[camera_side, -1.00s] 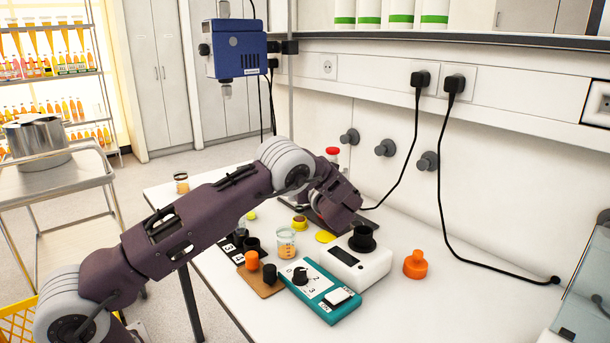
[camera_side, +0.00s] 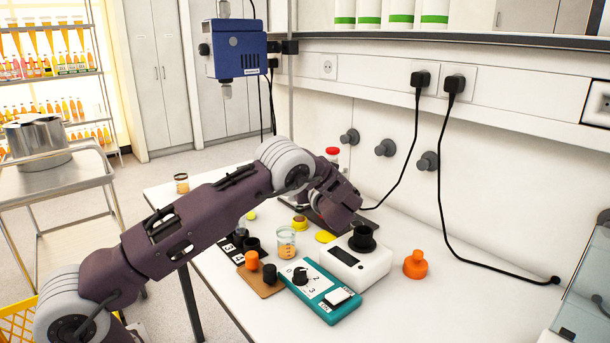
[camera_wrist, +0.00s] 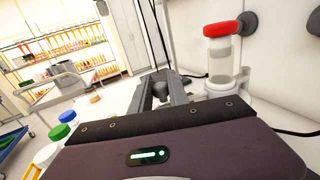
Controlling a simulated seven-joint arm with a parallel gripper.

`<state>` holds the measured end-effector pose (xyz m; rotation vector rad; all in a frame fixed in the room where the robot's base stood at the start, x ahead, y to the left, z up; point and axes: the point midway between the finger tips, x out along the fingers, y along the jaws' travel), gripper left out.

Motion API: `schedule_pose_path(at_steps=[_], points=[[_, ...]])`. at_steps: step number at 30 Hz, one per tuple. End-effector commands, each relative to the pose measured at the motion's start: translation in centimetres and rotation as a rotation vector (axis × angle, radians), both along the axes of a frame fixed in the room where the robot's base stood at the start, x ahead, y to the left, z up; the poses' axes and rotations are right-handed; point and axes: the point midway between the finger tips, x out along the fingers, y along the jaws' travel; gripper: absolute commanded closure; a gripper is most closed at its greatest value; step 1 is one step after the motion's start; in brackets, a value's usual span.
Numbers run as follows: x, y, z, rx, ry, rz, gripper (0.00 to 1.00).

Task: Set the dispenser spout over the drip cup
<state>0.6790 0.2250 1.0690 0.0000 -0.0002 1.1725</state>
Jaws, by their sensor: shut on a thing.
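A dispenser with a red cap (camera_wrist: 221,29) and a clear cylinder (camera_wrist: 220,62) stands upright at the right of the wrist view. Its red top (camera_side: 332,151) shows behind my arm in the side view. My gripper (camera_wrist: 164,86) is left of the cylinder in the wrist view, its fingers shut on a dark grey part (camera_wrist: 161,89). I cannot tell for sure whether this part is the spout. My arm hides the fingertips in the side view. A small round cup (camera_wrist: 95,98) stands beyond the fingers, to the left; I cannot tell whether it is the drip cup.
A small jar (camera_side: 182,184) stands at the far left edge. Bottles with blue (camera_wrist: 60,131) and green caps flank my gripper's left.

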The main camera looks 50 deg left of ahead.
Motion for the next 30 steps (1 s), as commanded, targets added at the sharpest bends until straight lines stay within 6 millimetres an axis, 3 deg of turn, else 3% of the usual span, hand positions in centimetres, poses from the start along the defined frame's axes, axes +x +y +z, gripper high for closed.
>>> schedule_pose_path(at_steps=[26, 30], points=[[0.00, -0.04, -0.02, 0.000, 0.000, 0.002, 1.00], [0.10, -0.61, 0.11, 0.007, -0.007, 0.067, 1.00]])
